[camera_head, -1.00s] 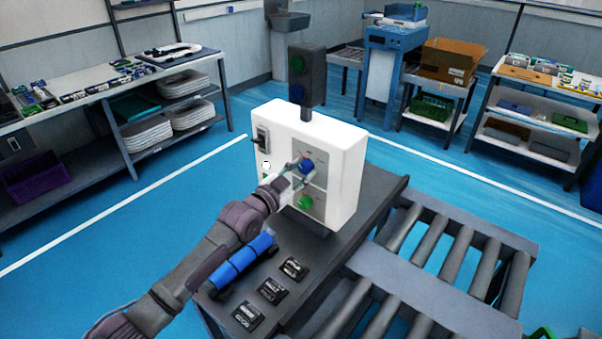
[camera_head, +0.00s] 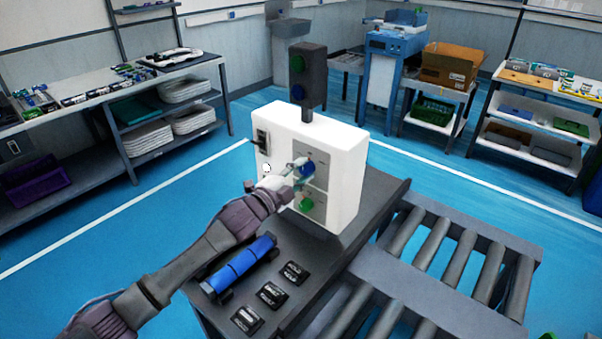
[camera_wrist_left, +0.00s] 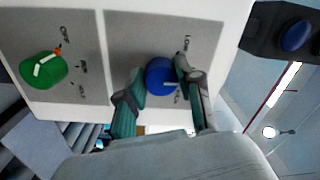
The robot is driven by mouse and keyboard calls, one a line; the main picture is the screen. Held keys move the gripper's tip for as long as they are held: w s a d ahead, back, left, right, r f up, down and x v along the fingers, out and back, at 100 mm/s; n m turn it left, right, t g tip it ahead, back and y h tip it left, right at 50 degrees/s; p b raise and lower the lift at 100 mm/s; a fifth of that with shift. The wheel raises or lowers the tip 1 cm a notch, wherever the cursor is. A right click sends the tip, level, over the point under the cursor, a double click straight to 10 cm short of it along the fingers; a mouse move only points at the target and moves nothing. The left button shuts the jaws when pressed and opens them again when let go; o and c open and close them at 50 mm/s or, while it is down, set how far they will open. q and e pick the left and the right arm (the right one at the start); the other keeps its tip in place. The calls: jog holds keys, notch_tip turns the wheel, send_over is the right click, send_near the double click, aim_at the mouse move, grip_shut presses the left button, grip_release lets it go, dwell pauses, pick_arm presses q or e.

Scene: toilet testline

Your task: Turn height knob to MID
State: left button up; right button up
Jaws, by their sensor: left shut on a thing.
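The white control box (camera_head: 345,190) stands on the dark bench and carries two knobs on grey label plates. The blue knob (camera_head: 308,169) is the upper one, and it also shows in the left wrist view (camera_wrist_left: 158,76). The green knob (camera_head: 306,203) is below it, and at the left of the wrist view (camera_wrist_left: 43,69) it has a white bar and an orange mark near its edge. My left gripper (camera_head: 298,173) is shut on the blue knob, with one finger on each side. Its label text is partly covered by the fingers. My right gripper is not in view.
A blue cylinder (camera_head: 240,265) and several black labelled blocks (camera_head: 271,294) lie on the bench in front of the box. A dark signal post (camera_head: 307,75) rises behind the box. A roller conveyor (camera_head: 450,260) adjoins the bench at right.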

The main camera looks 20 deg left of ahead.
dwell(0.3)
pick_arm(q)
jog(key=o, duration=1.2)
jog(key=shift+c, duration=0.2)
jog(key=v, duration=1.2)
